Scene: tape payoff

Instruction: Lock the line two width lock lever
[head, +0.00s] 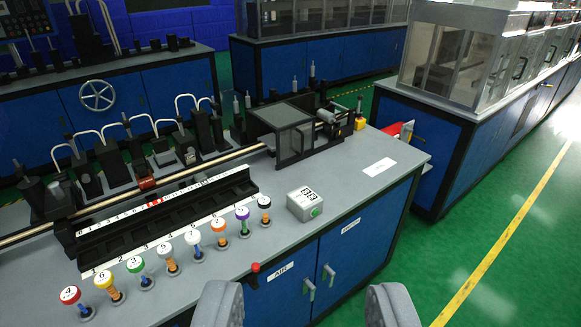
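My gripper (305,306) shows at the bottom edge as two grey fingers set wide apart, with nothing between them. It is in front of the near machine bench (345,215). No part is readably marked as the line two width lock lever, so I cannot tell which it is. A small red-topped control (255,268) stands at the bench's front edge, above and between the fingers in the picture. A white number scale (185,197) with a red mark lies along a black rail on the bench top. Small black mechanisms (110,160) stand behind it.
Several numbered coloured knobs (135,265) stand in a row along the bench front. A grey counter box (304,204) and a dark clear-sided housing (282,130) are farther right. Blue cabinet doors (340,250) face me. Green floor (480,230) is clear at right.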

